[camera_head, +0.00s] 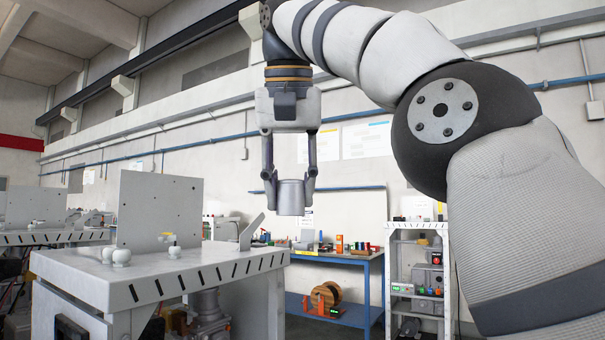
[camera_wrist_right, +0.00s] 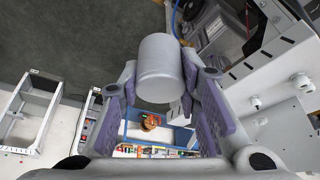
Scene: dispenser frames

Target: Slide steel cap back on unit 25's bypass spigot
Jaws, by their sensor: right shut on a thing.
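The steel cap (camera_head: 291,199), a plain grey cylinder, hangs upright between the fingers of my right gripper (camera_head: 290,186), which is shut on it. The cap is in the air, to the right of and above the white unit top (camera_head: 75,268), apart from it. In the right wrist view the cap (camera_wrist_right: 160,68) shows between the purple finger pads. Two small white fittings, one at the front (camera_head: 122,258) and one farther back (camera_head: 174,252), stand on the unit top. I cannot tell which is the bypass spigot, and no unit number is readable. My left gripper is not in view.
An upright grey panel (camera_head: 160,210) stands on the unit top, and a slanted lever-like plate (camera_head: 252,231) at its right end. A blue workbench (camera_head: 352,258) and a white shelf rack (camera_head: 418,228) stand behind. Air around the cap looks free.

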